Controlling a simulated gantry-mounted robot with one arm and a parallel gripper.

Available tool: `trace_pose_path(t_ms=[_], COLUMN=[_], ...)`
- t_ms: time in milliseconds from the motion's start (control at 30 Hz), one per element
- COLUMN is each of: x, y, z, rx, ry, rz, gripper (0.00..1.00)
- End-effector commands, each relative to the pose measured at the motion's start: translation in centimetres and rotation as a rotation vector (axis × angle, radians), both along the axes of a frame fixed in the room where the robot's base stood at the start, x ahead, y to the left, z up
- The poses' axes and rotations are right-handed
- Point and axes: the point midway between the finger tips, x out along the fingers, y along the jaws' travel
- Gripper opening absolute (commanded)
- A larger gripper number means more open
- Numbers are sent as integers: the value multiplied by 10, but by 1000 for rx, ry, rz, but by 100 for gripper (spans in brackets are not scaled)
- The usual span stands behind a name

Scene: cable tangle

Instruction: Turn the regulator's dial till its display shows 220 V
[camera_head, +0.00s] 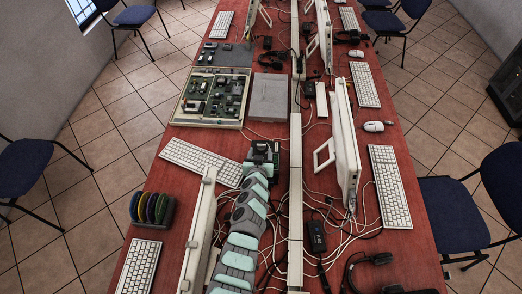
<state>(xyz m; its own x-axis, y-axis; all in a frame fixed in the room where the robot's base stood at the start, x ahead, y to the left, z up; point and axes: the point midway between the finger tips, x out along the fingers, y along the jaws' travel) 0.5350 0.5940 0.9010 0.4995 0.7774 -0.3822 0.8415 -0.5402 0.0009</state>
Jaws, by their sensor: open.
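My arm, grey with teal covers, reaches from the bottom edge up the middle of the red table (150,152). My gripper (262,159) is at its far end, open, beside a dark device with a bit of green (268,148). The fingers are too small to make out well. I cannot tell for sure which device is the regulator. A black box with a pale label (317,236) lies among cables right of the white central channel. No dial or display reading can be read in this view.
White keyboards (200,160) and upright monitors (345,145) line the table. An open board of electronics (212,97) and a grey box (269,97) lie beyond my gripper. A rack of colored discs (152,208) stands at left. Loose cables (345,225) crowd the right middle.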

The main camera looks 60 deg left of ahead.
Motion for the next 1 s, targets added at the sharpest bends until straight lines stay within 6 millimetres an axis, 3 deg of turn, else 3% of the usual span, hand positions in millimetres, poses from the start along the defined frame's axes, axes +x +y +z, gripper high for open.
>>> trace_pose_path(t_ms=[33,333,767,1000], x=[3,18,21,21], y=[6,29,33,33], z=[-8,-18,-17,-17], rx=[-1,0,0,0], ry=[0,0,1,1], rz=[2,1,0,0], gripper=[58,58,58,39])
